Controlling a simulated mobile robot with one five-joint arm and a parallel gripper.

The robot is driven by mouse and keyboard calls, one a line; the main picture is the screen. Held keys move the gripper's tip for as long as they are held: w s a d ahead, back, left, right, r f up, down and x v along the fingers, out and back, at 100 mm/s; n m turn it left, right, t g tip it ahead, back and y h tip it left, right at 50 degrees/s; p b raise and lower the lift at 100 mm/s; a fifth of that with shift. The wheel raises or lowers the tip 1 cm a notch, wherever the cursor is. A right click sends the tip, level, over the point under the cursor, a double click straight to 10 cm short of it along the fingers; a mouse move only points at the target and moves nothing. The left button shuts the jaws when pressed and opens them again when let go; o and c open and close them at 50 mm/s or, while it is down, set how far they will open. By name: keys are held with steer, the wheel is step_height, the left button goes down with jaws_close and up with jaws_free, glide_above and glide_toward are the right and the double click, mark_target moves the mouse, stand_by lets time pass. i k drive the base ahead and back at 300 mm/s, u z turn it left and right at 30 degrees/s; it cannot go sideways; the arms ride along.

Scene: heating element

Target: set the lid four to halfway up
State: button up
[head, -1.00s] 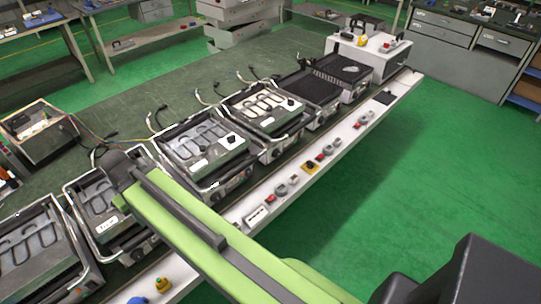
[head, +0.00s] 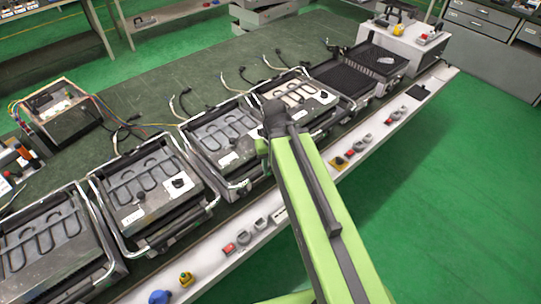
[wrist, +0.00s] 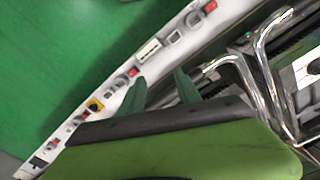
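Several grill-like units stand in a row, with looped heating elements and bright metal bar handles. No number shows, so I cannot tell for sure which lid is four. Counted from the left in the head view, the fourth unit (head: 297,90) has pale loops, and my arm covers part of its front. The third unit (head: 215,130) stands left of my arm. In the wrist view my gripper (wrist: 160,87) is open and empty, its two green fingers apart. A bent metal handle (wrist: 263,70) is to the right of the fingers, apart from them.
A white ledge (head: 205,266) with switches and knobs runs along the front of the units. Two dark ribbed units (head: 378,60) and a white box (head: 402,42) stand farther right. A second unit (head: 145,188) stands left. The green floor (head: 450,170) in front is clear.

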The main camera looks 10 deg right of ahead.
mark_target(209, 136)
steer(key=z, duration=0.75)
steer(key=k, duration=0.1)
steer(key=u, duration=3.1)
steer(key=k, duration=1.15)
steer(key=z, duration=0.8)
steer(key=i, duration=0.95)
steer(key=u, duration=0.1)
